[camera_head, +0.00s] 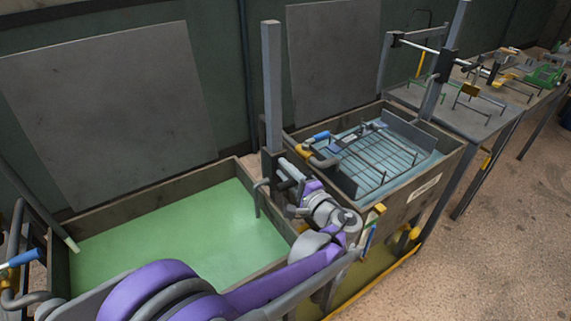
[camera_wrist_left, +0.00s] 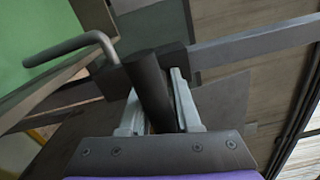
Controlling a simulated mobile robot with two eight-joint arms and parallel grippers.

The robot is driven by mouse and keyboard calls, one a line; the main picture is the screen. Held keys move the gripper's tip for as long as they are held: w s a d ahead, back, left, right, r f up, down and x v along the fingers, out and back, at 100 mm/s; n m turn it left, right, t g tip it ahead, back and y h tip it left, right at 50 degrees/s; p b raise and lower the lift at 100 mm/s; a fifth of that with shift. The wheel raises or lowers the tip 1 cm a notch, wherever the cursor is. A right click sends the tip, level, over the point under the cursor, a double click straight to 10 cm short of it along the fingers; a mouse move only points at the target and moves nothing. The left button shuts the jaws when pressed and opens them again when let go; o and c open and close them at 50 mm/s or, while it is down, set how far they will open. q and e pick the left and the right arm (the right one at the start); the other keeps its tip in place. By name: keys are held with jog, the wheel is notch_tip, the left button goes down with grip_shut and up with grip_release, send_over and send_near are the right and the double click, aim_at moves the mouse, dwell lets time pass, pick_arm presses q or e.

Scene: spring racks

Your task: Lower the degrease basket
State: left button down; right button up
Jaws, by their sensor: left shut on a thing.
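My left gripper (camera_head: 287,182) is at the grey upright post (camera_head: 271,85) between two tanks. In the left wrist view its two fingers (camera_wrist_left: 160,105) are shut around a dark round handle (camera_wrist_left: 150,85) that joins a dark block with a bent grey rod (camera_wrist_left: 75,45). A wire basket (camera_head: 372,165) sits low in the right tank of blue liquid (camera_head: 345,190). The left tank of green liquid (camera_head: 170,245) shows no basket. I cannot tell which tank is the degrease one; the label on the right tank is too small to read. My right gripper is not in view.
A second post with a black carriage and crossbar (camera_head: 425,47) stands behind the right tank. A metal table (camera_head: 480,115) with wire racks runs to the back right. A blue-tipped valve lever (camera_head: 22,258) is at the far left. The floor at right is clear.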

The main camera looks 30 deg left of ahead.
pick_arm(q)
jog(key=shift+s+f+b, duration=0.1)
jog(key=shift+f+b, duration=0.25)
jog(key=shift+f, duration=0.6)
jog(key=c, duration=0.7)
grip_release()
jog(key=shift+o, duration=0.2)
jog(key=shift+d, duration=0.2)
jog(key=v, duration=1)
jog(key=shift+s+d, duration=0.15)
jog(key=shift+s, duration=0.05)
